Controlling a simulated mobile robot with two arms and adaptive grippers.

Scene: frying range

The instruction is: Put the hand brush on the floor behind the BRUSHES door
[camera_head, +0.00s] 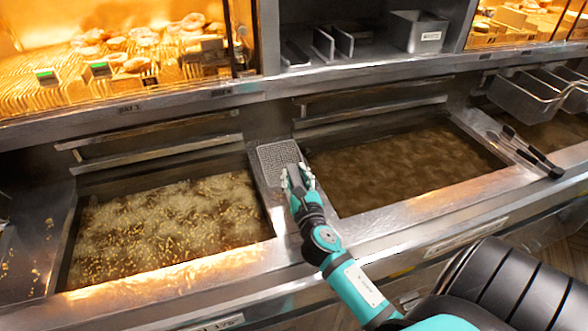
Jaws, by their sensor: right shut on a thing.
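My right gripper (297,177) reaches in from the lower right, over the metal divider between two fryer vats. Just beyond the fingertips is a grey perforated rectangular piece (277,155) on the divider. I cannot make out a hand brush elsewhere, and no BRUSHES door or open floor spot behind one shows. My left gripper is not in view.
A vat with bubbling oil (165,225) and floating bits lies left, a darker oil vat (400,165) right. Black-handled tongs (525,150) lie on the right divider. Wire baskets (530,100) hang at far right. A grey bin (417,33) stands on the back shelf.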

